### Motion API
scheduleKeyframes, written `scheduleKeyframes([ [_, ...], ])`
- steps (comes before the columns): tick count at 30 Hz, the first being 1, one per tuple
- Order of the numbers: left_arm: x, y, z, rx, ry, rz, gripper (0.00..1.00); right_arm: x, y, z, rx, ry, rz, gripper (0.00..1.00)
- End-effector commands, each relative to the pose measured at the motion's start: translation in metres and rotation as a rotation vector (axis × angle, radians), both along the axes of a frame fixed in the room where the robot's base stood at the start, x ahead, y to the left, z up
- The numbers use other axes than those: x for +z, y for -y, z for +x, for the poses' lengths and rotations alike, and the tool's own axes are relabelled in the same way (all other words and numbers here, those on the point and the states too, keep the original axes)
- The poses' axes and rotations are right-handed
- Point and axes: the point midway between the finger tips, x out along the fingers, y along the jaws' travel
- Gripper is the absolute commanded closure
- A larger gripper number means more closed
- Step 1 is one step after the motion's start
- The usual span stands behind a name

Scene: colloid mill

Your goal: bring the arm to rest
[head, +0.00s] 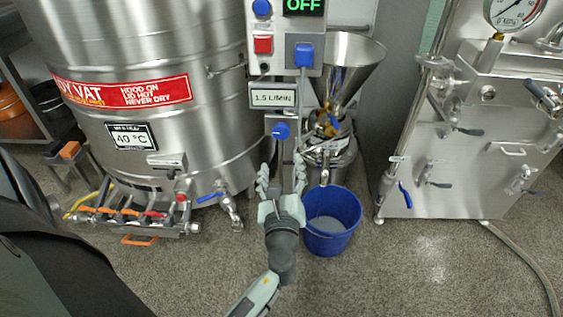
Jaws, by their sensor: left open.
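My left gripper (281,185) is open and empty, its two fingers pointing away from me. It shows in front of the colloid mill (327,158), just below a blue knob (280,130) on the mill's control column. I cannot tell how far apart the fingertips and the column are. A blue bucket (332,243) stands on the floor just right of the gripper, with some pale liquid in it. My right gripper is not in view.
A large steel vat (220,120) stands at the left, with a valve manifold (125,212) low in front. A steel funnel (345,62) tops the mill, beside an OFF display (303,6). A steel machine (470,150) stands right. The front right floor is clear except for a hose (527,262).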

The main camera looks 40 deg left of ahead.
Motion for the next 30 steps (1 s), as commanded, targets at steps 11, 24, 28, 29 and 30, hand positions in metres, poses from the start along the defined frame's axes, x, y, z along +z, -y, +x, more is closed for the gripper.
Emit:
scheduleKeyframes([
  [11,0.000,0.000,0.000,0.000,0.000,0.000,0.39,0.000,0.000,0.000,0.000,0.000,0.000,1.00],
  [24,-0.093,-0.041,-0.056,0.296,0.165,-0.853,0.39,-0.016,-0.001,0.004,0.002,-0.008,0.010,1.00],
  [28,-0.148,-0.034,-0.097,0.573,0.237,-1.305,0.39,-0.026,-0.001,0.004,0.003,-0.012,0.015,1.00],
  [29,-0.158,-0.029,-0.106,0.642,0.249,-1.392,0.39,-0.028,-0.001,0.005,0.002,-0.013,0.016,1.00],
  [30,-0.170,-0.021,-0.118,0.735,0.263,-1.500,0.39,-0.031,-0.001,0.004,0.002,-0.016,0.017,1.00],
])
